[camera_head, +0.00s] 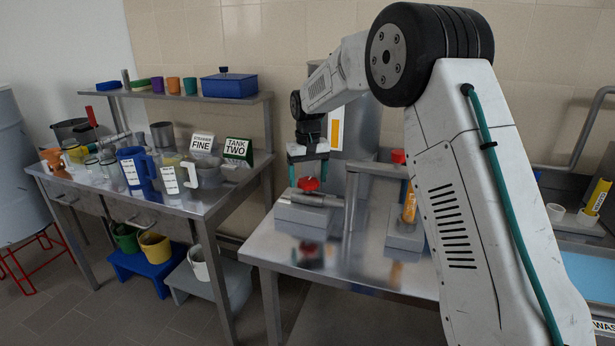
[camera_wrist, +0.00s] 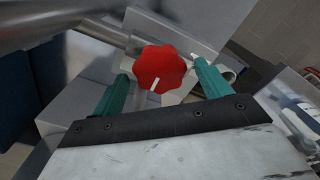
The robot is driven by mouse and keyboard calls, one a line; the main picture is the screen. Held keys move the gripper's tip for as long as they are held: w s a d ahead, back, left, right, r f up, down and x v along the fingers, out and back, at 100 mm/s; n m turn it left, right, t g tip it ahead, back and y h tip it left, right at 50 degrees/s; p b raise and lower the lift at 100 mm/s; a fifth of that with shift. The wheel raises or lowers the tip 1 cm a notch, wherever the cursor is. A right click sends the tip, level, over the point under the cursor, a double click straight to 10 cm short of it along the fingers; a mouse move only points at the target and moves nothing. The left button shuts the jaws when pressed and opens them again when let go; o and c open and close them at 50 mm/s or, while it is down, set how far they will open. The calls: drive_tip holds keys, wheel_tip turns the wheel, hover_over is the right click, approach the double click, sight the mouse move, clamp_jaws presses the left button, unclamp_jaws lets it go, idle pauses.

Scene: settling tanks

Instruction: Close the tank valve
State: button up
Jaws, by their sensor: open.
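A red lobed valve knob (camera_head: 308,184) sits on a metal pipe fitting above a grey block (camera_head: 303,214) on the steel table. In the wrist view the red knob (camera_wrist: 161,67) shows a short white mark near its lower edge. My gripper (camera_head: 308,158) is open just above the knob, pointing down. In the wrist view its teal fingers (camera_wrist: 159,72) stand on either side of the knob, with visible gaps. I cannot tell how far down the fingers reach beside it. A steel tank (camera_head: 357,125) with a yellow strip stands behind, partly hidden by my arm.
A second red knob (camera_head: 398,156) and an orange cylinder (camera_head: 408,206) stand to the right, partly behind my arm. The left table (camera_head: 190,208) holds jugs, glassware and signs reading FINE and TANK TWO. The front of the steel table (camera_head: 290,250) is clear.

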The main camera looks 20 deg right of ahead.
sight(308, 180)
wheel_tip(308, 180, up, 8)
drive_tip(key=shift+f, duration=0.15)
idle(0.4)
drive_tip(key=s+d+r, duration=0.1)
drive_tip(key=s+r, duration=0.2)
drive_tip(key=s, duration=0.6)
drive_tip(key=s+r, duration=0.3)
drive_tip(key=s, duration=0.5)
drive_tip(key=s+d+r, duration=0.1)
drive_tip(key=s+r, duration=0.3)
drive_tip(key=s, duration=0.5)
drive_tip(key=s+f, duration=0.4)
drive_tip(key=s, duration=0.7)
drive_tip(key=s+f+t, duration=0.1)
drive_tip(key=s+f, duration=0.3)
drive_tip(key=s, duration=0.8)
drive_tip(key=shift+d+f, duration=0.3)
